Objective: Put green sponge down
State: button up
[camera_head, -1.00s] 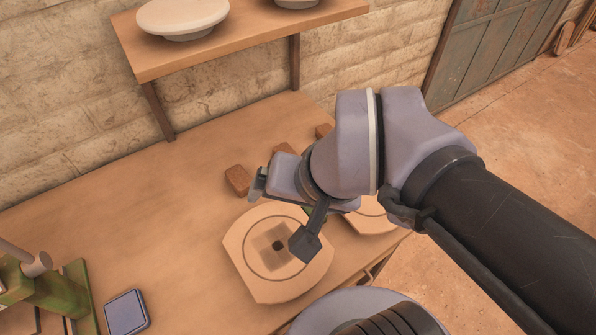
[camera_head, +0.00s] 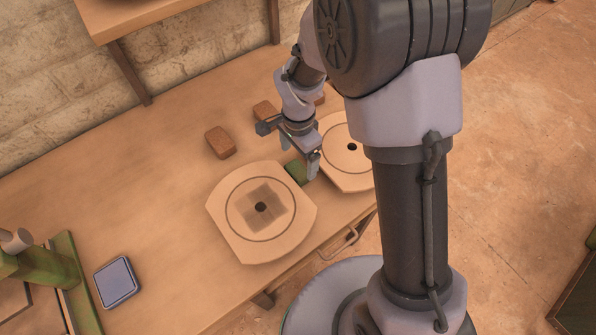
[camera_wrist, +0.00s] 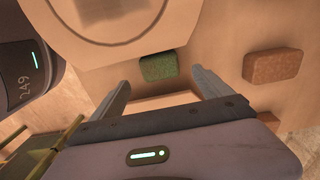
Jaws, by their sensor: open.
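The green sponge (camera_head: 297,172) lies on the wooden table between two round-marked pale plates, partly hidden by my gripper in the head view. In the wrist view the whole green sponge (camera_wrist: 159,68) shows, flat on the table just beyond the fingertips and between their lines. My gripper (camera_head: 294,152) is just above the sponge. In the wrist view my gripper (camera_wrist: 160,84) has its two fingers wide apart with nothing between them.
A pale plate with a dark square patch (camera_head: 229,229) lies left of the sponge. Another pale plate (camera_head: 343,172) lies right. Brown sponges (camera_head: 220,142) sit behind. A blue pad (camera_head: 116,283) and a green press (camera_head: 62,262) stand at the left. The table's middle left is clear.

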aim_at(296, 171)
jog(key=f+b, duration=0.1)
jog(key=f, duration=0.1)
jog(key=f+b, duration=0.1)
jog(key=f, duration=0.1)
jog(key=a+f+b, duration=0.1)
jog(key=f, duration=0.1)
jog(key=shift+s+f, duration=0.2)
jog(key=shift+f, duration=0.1)
jog(key=shift+d+r, duration=0.1)
jog(key=shift+r, duration=0.05)
jog(key=shift+c, duration=0.9)
jog(key=c, duration=1.4)
notch_tip(296, 171, up, 10)
jog(key=p, duration=0.4)
jog(key=d+n, duration=0.3)
jog(key=d, duration=0.1)
jog(key=d+n, duration=0.4)
jog(key=d+r+n, duration=0.1)
jog(key=d+n, duration=0.2)
jog(key=d, duration=0.1)
jog(key=shift+s+d, duration=0.1)
jog(key=shift+s, duration=0.15)
jog(key=shift+d+n, duration=0.25)
jog(key=shift+n, duration=0.35)
